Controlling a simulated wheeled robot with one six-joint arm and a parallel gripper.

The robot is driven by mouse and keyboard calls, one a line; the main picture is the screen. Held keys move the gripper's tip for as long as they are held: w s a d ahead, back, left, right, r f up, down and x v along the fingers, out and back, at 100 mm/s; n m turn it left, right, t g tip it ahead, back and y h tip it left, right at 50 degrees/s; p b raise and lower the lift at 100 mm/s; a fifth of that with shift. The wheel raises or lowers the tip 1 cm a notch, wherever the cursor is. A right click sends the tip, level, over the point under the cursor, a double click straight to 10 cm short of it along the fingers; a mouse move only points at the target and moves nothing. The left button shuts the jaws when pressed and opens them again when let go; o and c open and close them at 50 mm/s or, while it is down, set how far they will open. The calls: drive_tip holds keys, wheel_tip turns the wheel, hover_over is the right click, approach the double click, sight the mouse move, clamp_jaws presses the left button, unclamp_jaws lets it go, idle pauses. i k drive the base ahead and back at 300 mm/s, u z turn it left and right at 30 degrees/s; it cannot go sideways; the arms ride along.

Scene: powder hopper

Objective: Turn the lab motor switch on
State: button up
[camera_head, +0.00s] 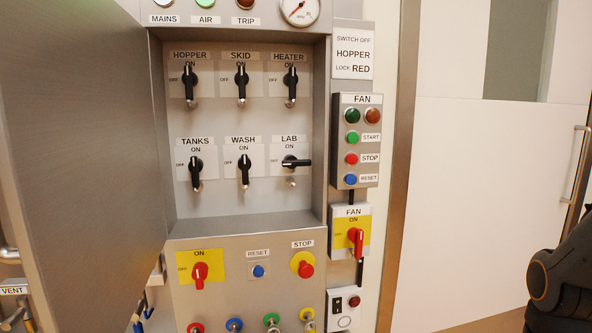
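The LAB switch (296,162) is a black rotary handle at the right end of the lower row in the panel recess. Its handle lies horizontal, with the ON mark above it and the OFF mark to its left. The WASH switch (244,170) and TANKS switch (195,172) beside it stand vertical. The HOPPER (189,82), SKID (241,83) and HEATER (291,84) switches above are vertical too. Part of my dark arm shows at the lower right edge, well apart from the panel. My gripper is out of view.
A large grey cabinet door (85,150) stands open on the left. The FAN button box (345,155) and the red FAN switch (356,240) stick out right of the recess. Red and blue buttons and a red switch (200,273) sit below. A white door (490,190) is at right.

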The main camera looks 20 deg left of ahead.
sight(290, 161)
drive_tip(key=k, duration=0.65)
drive_tip(key=u, duration=0.6)
drive_tip(key=i, duration=1.05)
drive_tip(key=z, duration=0.1)
